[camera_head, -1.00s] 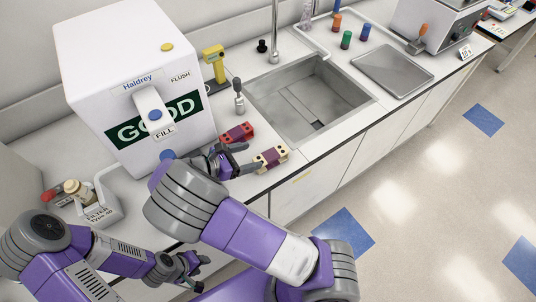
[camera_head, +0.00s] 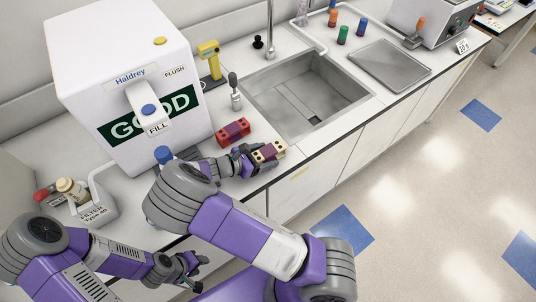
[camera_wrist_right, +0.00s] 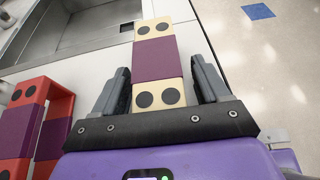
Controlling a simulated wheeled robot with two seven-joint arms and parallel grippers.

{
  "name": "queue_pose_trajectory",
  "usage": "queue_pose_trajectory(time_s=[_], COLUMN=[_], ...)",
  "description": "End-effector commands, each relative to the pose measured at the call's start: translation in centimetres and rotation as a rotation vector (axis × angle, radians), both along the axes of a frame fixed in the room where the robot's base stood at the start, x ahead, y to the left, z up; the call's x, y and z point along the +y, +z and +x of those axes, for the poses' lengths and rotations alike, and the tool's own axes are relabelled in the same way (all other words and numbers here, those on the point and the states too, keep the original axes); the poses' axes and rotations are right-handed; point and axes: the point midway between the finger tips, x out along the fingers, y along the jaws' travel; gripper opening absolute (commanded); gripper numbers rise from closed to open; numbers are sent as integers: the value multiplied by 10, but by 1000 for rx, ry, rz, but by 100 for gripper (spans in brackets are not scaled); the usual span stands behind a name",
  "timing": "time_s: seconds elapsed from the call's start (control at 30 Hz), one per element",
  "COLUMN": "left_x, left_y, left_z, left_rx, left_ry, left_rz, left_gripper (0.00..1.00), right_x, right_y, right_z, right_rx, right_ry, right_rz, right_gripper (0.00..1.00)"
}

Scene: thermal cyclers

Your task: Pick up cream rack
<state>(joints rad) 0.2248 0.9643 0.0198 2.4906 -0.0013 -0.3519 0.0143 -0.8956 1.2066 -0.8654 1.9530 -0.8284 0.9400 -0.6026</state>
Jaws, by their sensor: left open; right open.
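The cream rack (camera_head: 268,152) has a purple middle band and dark round spots, and lies on the counter near its front edge, just before the sink. In the right wrist view the cream rack (camera_wrist_right: 156,58) runs lengthwise between the two fingers of my right gripper (camera_wrist_right: 160,68). The fingers are open, one on each side, with a visible gap on both sides. In the head view my right gripper (camera_head: 254,160) partly hides the rack's near end. My left gripper (camera_head: 188,272) is open and empty, low in front of the counter, away from the racks.
A red rack with a purple band (camera_head: 233,131) lies close to the left of the cream rack; it also shows in the right wrist view (camera_wrist_right: 62,105). The sink (camera_head: 308,92) is behind right. A large white tank (camera_head: 125,60) stands at the left.

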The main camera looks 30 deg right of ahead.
Motion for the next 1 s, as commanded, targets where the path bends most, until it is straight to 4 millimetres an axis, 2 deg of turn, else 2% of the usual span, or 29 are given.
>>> queue_pose_trajectory(time_s=[0.13, 0.17, 0.5, 0.77, 0.87, 1.0], left_x=[0, 0, 0, 0, 0, 0], left_y=[0, 0, 0, 1, 4, 11], left_z=[0, 0, 0, 0, 0, 0], left_rx=[0, 0, 0, 0, 0, 0], left_ry=[0, 0, 0, 0, 0, 0], left_rz=[0, 0, 0, 0, 0, 0], left_gripper=[43, 43, 43, 43, 43, 43], right_x=[0, 0, 0, 0, 0, 1], right_y=[0, 0, 0, 3, 14, 42], right_z=[0, 0, 0, 0, 0, 0], right_rx=[0, 0, 0, 0, -1, -3], right_ry=[0, 0, 0, 0, -2, 0], right_rz=[0, 0, -1, -1, 0, 2], right_gripper=[74, 71, 19, 18, 18, 18])
